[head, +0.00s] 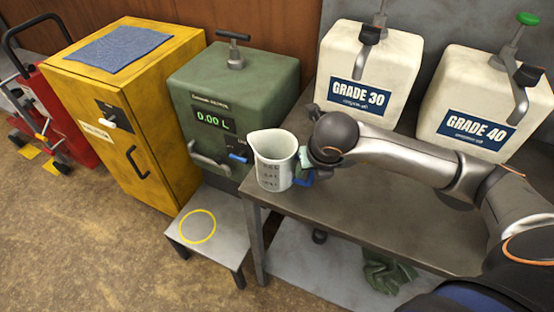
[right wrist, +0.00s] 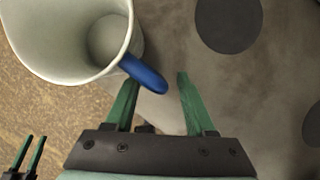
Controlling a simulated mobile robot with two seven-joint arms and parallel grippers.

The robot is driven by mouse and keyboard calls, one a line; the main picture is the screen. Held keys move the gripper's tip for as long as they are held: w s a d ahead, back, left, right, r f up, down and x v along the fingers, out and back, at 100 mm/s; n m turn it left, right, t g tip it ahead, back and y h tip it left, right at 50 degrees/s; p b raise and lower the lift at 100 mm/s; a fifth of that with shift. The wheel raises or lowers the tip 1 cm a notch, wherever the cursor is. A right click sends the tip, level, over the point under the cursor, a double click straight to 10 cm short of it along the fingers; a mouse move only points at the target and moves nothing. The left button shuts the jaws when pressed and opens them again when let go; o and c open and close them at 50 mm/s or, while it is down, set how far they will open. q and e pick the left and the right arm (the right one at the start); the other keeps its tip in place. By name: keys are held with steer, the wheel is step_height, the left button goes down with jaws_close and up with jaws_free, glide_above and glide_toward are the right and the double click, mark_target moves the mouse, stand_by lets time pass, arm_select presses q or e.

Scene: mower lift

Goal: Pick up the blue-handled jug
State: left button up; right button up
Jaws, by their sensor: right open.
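The white jug (head: 273,165) stands upright at the left end of the grey bench, its spout toward the left. Its blue handle (right wrist: 145,75) points right, toward my right gripper (head: 303,163). In the right wrist view my right gripper (right wrist: 157,84) is open, with its green fingers apart. The handle's end shows at the gap between the fingertips, nearer the left finger; whether they touch I cannot tell. The jug looks empty inside. A second, small pair of green fingers, apparently my left gripper (right wrist: 28,152), shows apart at the lower left; the head view does not show it.
The bench (head: 352,205) also holds white GRADE 30 (head: 368,65) and GRADE 40 (head: 485,103) tanks behind my right arm. A green dispenser (head: 235,105) reads 0.00 L. Before it stands a low stand (head: 218,238) with a yellow ring. A yellow cabinet (head: 135,115) stands left.

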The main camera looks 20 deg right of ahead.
jaws_close()
stand_by(0.4)
stand_by(0.4)
